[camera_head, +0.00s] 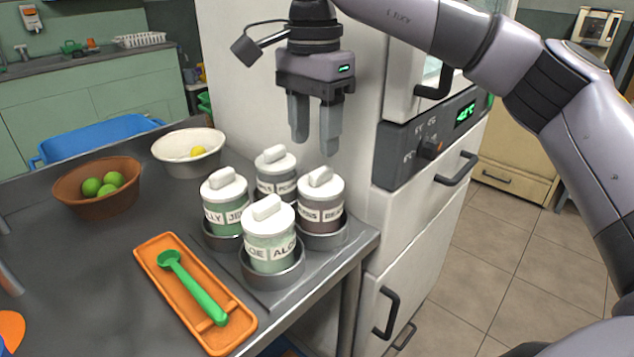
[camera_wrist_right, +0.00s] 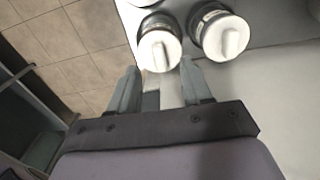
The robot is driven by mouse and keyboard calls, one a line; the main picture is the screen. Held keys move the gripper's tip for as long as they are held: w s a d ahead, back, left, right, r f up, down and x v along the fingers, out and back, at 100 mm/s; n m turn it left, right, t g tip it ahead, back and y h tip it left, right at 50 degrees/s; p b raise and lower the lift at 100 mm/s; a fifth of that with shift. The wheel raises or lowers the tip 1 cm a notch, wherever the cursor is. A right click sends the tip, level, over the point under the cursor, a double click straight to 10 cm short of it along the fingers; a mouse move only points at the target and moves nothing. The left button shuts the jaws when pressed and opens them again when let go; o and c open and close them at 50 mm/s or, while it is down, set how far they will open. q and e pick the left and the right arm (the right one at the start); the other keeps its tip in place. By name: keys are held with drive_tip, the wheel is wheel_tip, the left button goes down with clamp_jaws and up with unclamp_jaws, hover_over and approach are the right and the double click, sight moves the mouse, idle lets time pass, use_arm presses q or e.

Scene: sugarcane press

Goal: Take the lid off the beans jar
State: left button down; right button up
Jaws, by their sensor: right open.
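The beans jar (camera_head: 322,212) is the right-hand one of several lidded jars, with "BEA" showing on its label. Its white lid (camera_head: 320,184) with a raised bar handle is on the jar. The jar stands upright in a round grey holder at the table's right corner. My right gripper (camera_head: 314,148) hangs above and behind it, fingers pointing down, open and empty, apart from the lid. In the right wrist view, two white lids show beyond the open fingers (camera_wrist_right: 160,70); no label is readable there. My left gripper is not in view.
An orange tray (camera_head: 155,250) holds a green scoop (camera_head: 195,290). A brown bowl (camera_head: 95,205) and a white bowl (camera_head: 185,165) stand left. A white appliance (camera_head: 425,215) stands close right.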

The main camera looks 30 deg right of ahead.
sight(321, 169)
drive_tip(key=f, duration=0.2)
drive_tip(key=d+f+b, duration=0.1)
drive_tip(key=f, duration=0.2)
drive_tip(key=shift+f, duration=0.2)
drive_tip(key=shift+c, duration=0.3)
clamp_jaws()
drive_tip(key=shift+r, duration=0.1)
